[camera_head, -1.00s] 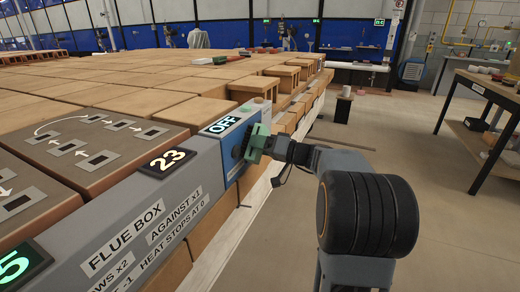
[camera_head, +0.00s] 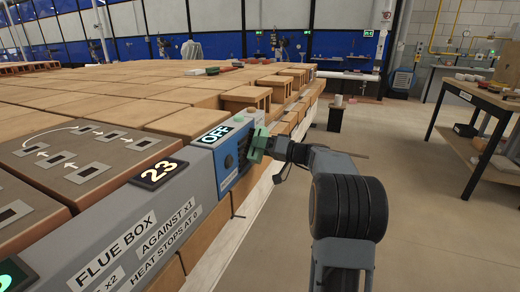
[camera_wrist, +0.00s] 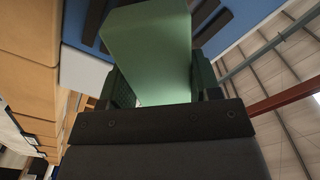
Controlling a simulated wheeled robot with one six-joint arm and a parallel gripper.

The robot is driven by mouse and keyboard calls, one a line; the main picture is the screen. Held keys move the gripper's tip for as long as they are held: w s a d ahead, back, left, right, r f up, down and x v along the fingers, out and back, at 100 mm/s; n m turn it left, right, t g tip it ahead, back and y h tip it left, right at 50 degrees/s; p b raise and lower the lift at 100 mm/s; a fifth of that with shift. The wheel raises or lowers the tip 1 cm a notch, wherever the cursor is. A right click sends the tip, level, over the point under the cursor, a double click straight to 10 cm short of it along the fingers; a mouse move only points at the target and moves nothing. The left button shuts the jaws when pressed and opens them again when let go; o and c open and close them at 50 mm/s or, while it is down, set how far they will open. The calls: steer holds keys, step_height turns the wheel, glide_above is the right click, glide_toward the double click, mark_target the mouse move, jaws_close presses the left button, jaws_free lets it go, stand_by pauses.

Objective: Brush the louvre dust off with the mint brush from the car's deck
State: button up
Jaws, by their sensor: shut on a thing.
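My gripper (camera_head: 268,146) is at the blue end panel (camera_head: 228,172) of the grey flue box, shut on the mint brush (camera_head: 257,144). In the wrist view the mint brush (camera_wrist: 150,45) fills the space between my fingers and stands in front of the blue panel. Dark louvre slots (camera_wrist: 212,28) show beside it there. The brush's far end lies close to the panel; I cannot tell whether it touches. Dust on the louvre is too small to make out.
A dark workbench (camera_head: 478,100) stands at the right.

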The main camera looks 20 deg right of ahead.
steer(key=shift+w+d+p, duration=0.4)
steer(key=shift+w+d, duration=0.9)
steer(key=shift+d, duration=0.1)
steer(key=shift+d, duration=0.1)
steer(key=shift+b+v, duration=1)
steer(key=shift+v, duration=1.95)
steer(key=shift+s, duration=0.1)
steer(key=b+v, duration=0.1)
steer(key=v, duration=0.2)
